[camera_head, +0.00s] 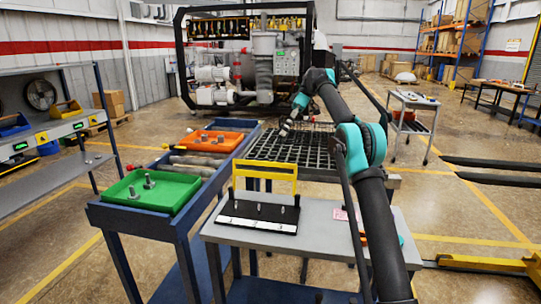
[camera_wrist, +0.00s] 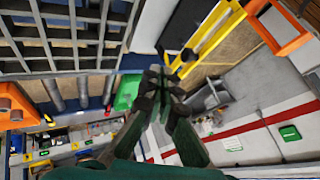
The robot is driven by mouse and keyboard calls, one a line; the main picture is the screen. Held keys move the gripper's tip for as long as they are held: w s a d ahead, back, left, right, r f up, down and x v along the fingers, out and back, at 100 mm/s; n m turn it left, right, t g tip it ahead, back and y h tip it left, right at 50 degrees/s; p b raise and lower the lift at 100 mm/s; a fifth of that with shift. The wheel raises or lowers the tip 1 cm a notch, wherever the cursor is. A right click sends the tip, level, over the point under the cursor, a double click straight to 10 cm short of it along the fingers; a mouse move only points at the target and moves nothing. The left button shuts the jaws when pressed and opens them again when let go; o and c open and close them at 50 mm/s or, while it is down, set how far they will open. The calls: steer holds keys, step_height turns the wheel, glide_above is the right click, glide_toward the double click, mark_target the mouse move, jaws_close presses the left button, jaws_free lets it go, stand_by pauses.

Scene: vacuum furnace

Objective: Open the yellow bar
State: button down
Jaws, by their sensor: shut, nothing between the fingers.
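The yellow bar (camera_head: 265,174) is a flat yellow frame standing upright at the back of a black plate (camera_head: 255,214) on a grey table. In the wrist view the yellow bar (camera_wrist: 212,42) runs diagonally from near the fingertips toward the top right, beside the dark plate (camera_wrist: 183,22). My gripper (camera_head: 285,131) is beyond and above the bar, over the black grid rack. It is shut and empty, its fingers (camera_wrist: 163,84) pointing toward the upper middle of the wrist view. It looks apart from the bar.
A green tray (camera_head: 150,191) with metal parts and an orange tray (camera_head: 211,140) sit on a blue bench at left. The black grid rack (camera_head: 290,148) is behind the grey table (camera_head: 322,236).

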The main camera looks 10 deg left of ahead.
mark_target(265, 168)
steer(key=s+a+f, duration=0.4)
steer(key=s+f, duration=0.3)
steer(key=s, duration=0.1)
steer(key=shift+s+a, duration=0.15)
steer(key=shift+s, duration=0.2)
stand_by(0.4)
steer(key=s+t, duration=0.1)
steer(key=s+r+t, duration=0.1)
steer(key=shift+s+a+r+n, duration=0.1)
steer(key=shift+s+r+n, duration=0.2)
steer(key=shift+s, duration=0.1)
steer(key=shift+w, duration=0.1)
stand_by(0.4)
